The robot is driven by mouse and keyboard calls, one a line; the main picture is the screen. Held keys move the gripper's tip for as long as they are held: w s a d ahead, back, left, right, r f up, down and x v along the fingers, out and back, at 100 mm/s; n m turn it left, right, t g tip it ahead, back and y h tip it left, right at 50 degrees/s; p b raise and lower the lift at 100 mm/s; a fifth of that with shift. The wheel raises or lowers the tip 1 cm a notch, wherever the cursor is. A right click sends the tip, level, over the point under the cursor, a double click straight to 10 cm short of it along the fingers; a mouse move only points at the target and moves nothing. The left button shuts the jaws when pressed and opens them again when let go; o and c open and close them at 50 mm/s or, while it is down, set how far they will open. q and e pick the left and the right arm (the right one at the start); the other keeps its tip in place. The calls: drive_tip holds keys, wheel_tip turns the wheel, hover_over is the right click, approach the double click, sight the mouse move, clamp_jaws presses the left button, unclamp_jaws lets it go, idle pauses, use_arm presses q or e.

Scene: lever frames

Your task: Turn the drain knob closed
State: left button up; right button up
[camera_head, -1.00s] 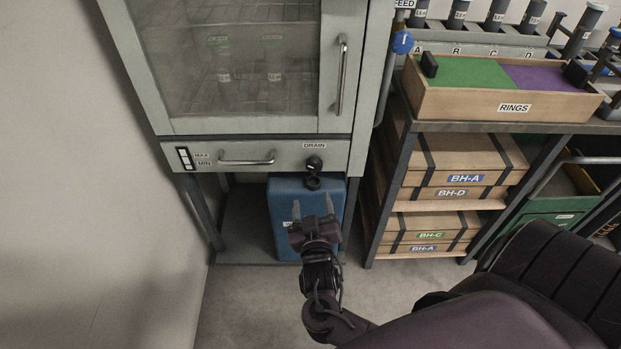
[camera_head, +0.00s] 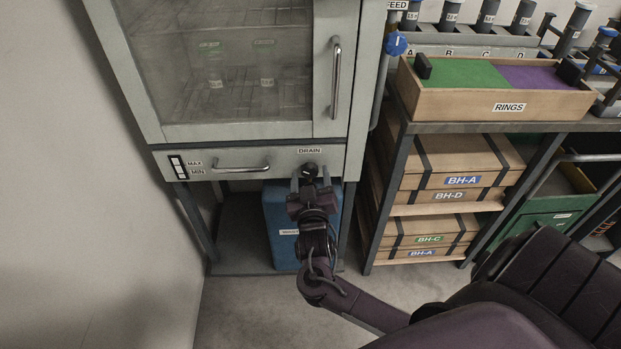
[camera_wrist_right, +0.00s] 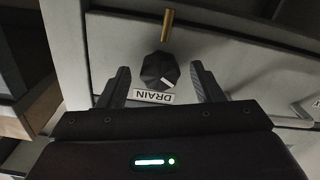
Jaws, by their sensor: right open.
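The drain knob (camera_head: 310,170) is a small black knob on the pale drawer panel below the cabinet door, under the DRAIN label (camera_head: 310,151). In the right wrist view the black faceted knob (camera_wrist_right: 160,71) has a pale mark on it, with a brass spout (camera_wrist_right: 167,25) beyond it. My right gripper (camera_head: 310,178) is open, its fingers pointing up at the panel. In the right wrist view its fingers (camera_wrist_right: 162,85) stand on either side of the knob, apart from it; how deep they reach is hard to tell. My left gripper is not in view.
A blue container (camera_head: 282,225) stands under the cabinet (camera_head: 165,135), behind my right gripper. A metal drawer handle (camera_head: 243,167) is left of the knob. A shelf rack (camera_head: 385,190) with boxes stands to the right. The wall (camera_head: 60,180) closes the left side.

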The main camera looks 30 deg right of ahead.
drive_tip(key=c, duration=1)
drive_tip(key=shift+m, duration=0.4)
drive_tip(key=m, duration=0.2)
drive_tip(key=shift+m, duration=0.4)
drive_tip(key=m, duration=0.3)
drive_tip(key=shift+m, duration=1.9)
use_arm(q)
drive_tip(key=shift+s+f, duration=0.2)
use_arm(e)
drive_tip(key=shift+m, duration=0.8)
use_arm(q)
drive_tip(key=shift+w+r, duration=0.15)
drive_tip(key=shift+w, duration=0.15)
